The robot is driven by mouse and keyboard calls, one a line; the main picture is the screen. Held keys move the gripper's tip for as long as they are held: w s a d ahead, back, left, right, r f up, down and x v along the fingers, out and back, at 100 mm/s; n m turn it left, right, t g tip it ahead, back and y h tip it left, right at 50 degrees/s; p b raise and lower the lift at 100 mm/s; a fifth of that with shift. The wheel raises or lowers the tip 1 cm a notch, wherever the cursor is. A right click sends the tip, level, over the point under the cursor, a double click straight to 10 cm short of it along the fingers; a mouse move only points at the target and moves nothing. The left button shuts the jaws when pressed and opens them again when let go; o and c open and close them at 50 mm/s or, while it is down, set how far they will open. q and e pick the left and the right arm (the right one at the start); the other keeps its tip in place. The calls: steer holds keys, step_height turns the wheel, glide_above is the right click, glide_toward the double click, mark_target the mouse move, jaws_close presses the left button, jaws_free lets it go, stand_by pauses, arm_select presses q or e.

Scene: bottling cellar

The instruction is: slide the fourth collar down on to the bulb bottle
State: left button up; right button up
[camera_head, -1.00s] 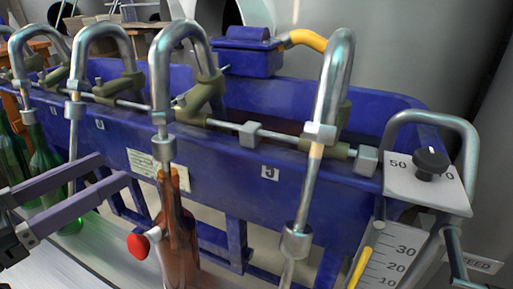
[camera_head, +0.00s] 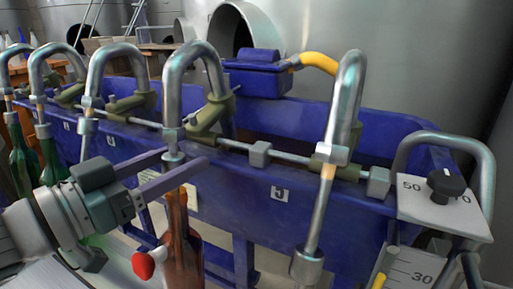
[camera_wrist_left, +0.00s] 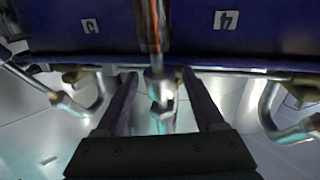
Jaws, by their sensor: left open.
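The brown bottle (camera_head: 182,245) stands upright under the fourth spout, with a red bulb (camera_head: 143,265) at its left side. The silver fourth collar (camera_head: 173,154) is on the spout just above the bottle's neck. Whether it touches the bottle mouth is hard to tell, as a finger partly covers that spot. My left gripper (camera_head: 186,157) is open, its two purple fingers reaching in on either side of the collar. In the left wrist view the gripper (camera_wrist_left: 160,75) has the metal collar (camera_wrist_left: 160,88) between its spread fingers, apparently touching neither. My right gripper is not in view.
Several curved metal spouts line the blue trough (camera_head: 240,195). The fifth spout's collar (camera_head: 307,266) hangs low at the right. Green bottles (camera_head: 52,160) stand at the left. A dial plate (camera_head: 440,205) and scale (camera_head: 410,268) are at the right.

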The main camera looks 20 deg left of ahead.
arm_select(q)
steer(key=c, duration=0.8)
steer(key=shift+o, duration=0.2)
steer(key=f, duration=0.1)
steer(key=f+b, duration=0.1)
steer(key=shift+s+f+b, duration=0.25)
steer(key=shift+f+b, duration=0.05)
steer(key=shift+f, duration=0.1)
steer(key=shift+r, duration=0.1)
steer(key=o, duration=0.8)
steer(key=shift+c, duration=0.2)
steer(key=v, duration=1)
steer(key=shift+p, duration=0.4)
